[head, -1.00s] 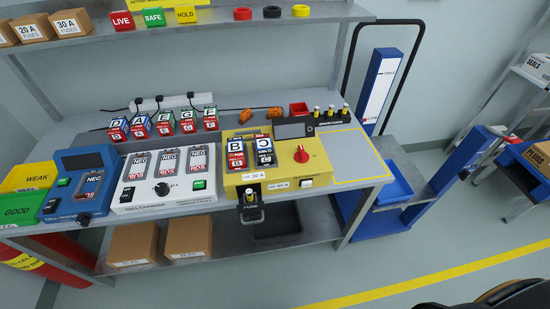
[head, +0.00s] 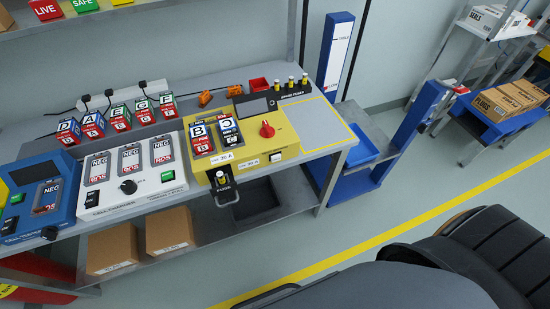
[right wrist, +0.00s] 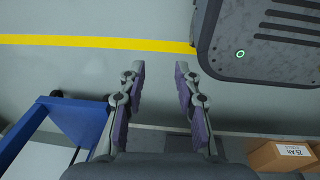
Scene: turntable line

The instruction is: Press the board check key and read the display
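The yellow test board (head: 285,136) sits on the bench with batteries B (head: 201,140) and C (head: 229,133) in its slots. A small dark display (head: 257,106) stands at its back; I can read nothing on it. A red knob (head: 267,130) is on its right side. A white key (head: 277,157) is on its front edge; its lettering is too small to read. A fuse drawer (head: 223,191) juts out in front. My right gripper (right wrist: 159,78) is open and empty in the right wrist view, above the floor. My left gripper is not in view.
A fuse holder (head: 283,93) is behind the board. A blue-and-grey cart (head: 385,150) stands right; the floor in front is open.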

